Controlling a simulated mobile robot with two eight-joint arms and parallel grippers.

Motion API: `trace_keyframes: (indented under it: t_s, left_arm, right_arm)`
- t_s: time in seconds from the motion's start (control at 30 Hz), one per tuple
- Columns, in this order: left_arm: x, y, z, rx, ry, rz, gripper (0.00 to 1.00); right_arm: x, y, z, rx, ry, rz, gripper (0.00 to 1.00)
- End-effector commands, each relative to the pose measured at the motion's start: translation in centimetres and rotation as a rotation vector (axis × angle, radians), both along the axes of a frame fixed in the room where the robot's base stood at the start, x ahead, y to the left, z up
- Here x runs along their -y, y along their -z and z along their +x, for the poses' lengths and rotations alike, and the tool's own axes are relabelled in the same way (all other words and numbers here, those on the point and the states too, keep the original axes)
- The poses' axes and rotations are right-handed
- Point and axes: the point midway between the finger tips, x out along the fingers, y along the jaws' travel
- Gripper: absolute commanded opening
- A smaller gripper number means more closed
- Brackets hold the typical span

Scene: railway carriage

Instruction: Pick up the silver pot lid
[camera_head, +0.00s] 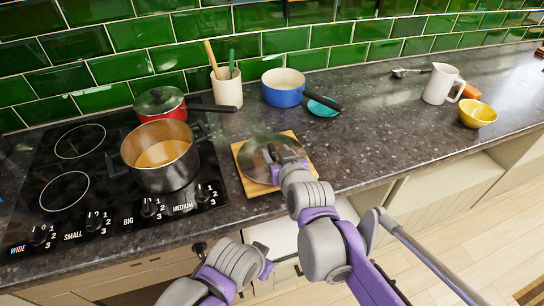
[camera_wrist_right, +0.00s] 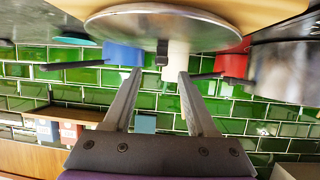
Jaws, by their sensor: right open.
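The silver pot lid (camera_head: 262,160) lies on a wooden board on the dark counter, right of the hob. In the right wrist view the lid (camera_wrist_right: 215,27) is a wide, flat disc with a dark knob (camera_wrist_right: 162,52) at its middle. My right gripper (camera_head: 283,158) is over the lid in the head view and covers part of it. In the right wrist view its fingers (camera_wrist_right: 160,74) are apart with the knob just beyond and between their tips. Whether they touch it I cannot tell. My left arm shows low in the head view, its fingers out of sight.
The wooden board (camera_head: 249,187) is near the counter's front edge. A utensil crock (camera_head: 228,90), blue pan (camera_head: 284,94), white jug (camera_head: 440,84) and yellow bowl (camera_head: 477,114) stand around. The counter to the right is mostly clear.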

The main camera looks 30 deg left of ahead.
Motion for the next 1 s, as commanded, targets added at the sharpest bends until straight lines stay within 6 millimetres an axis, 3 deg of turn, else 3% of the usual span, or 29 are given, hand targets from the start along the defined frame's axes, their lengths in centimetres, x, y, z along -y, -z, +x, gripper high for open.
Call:
trace_keyframes:
  t_s: [0.3, 0.63, 0.93, 1.0]
  left_arm:
    - [0.0, 0.1, 0.0, 0.000, 0.000, 0.000, 0.50]
    - [0.0, 0.1, 0.0, 0.000, 0.000, 0.000, 0.50]
    - [0.0, 0.1, 0.0, 0.000, 0.000, 0.000, 0.50]
    - [0.0, 0.1, 0.0, 0.000, 0.000, 0.000, 0.50]
  right_arm:
    - [-2.8, 1.8, 2.6, 0.000, 0.000, 0.000, 0.57]
    - [-3.2, 2.1, 3.0, -0.001, 0.000, -0.001, 0.57]
    - [-3.2, 2.1, 3.0, 0.000, 0.001, -0.001, 0.04]
    - [-3.2, 2.1, 3.0, 0.000, 0.001, -0.001, 0.00]
